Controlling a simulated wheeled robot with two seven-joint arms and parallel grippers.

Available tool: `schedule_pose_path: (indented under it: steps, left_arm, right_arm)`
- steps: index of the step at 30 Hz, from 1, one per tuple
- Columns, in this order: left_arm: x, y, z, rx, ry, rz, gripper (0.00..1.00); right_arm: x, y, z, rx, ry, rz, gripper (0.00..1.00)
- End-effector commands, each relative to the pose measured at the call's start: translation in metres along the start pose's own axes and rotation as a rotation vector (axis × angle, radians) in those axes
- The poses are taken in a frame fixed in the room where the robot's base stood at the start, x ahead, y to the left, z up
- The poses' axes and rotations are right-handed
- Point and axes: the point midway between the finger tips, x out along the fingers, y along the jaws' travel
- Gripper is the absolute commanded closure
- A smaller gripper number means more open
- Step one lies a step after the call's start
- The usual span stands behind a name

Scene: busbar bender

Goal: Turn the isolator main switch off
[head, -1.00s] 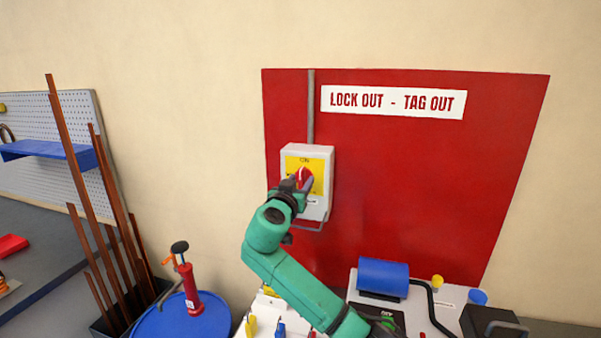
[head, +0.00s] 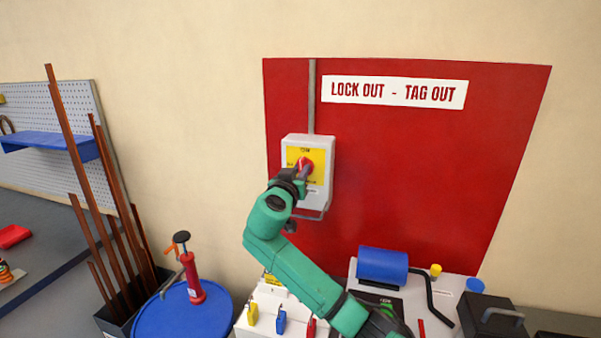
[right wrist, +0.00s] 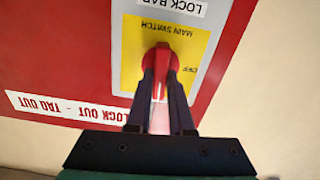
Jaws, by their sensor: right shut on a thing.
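The isolator main switch is a grey box (head: 325,150) with a yellow plate (head: 318,158), mounted on the red board. Its red rotary handle (head: 305,164) sits in the middle of the plate. My right gripper (head: 301,172) is at the handle, partly covering it and the plate. In the right wrist view the two dark fingers (right wrist: 164,95) are shut on the red handle (right wrist: 160,60), one on each side. That view is upside down and shows the words MAIN SWITCH and OFF on the plate. My left gripper is not in view.
The red board (head: 430,170) carries a LOCK OUT - TAG OUT sign (head: 394,92). A lock bar (head: 312,217) hangs below the box. Below stand small coloured padlocks (head: 281,322), a blue cylinder (head: 382,265) and a black case (head: 488,315). A blue drum (head: 180,320) stands at left.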

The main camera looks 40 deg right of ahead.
Motion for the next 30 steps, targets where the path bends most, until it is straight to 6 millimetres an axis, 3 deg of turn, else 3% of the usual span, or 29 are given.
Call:
schedule_pose_path:
  steps: [14, 30]
  left_arm:
    - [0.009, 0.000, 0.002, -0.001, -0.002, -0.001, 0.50]
    - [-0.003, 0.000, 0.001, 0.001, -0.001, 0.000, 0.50]
  right_arm:
    - [0.000, -0.003, 0.001, -0.391, -0.001, 0.000, 1.00]
    - [0.000, -0.005, 0.001, -0.906, -0.001, -0.001, 1.00]
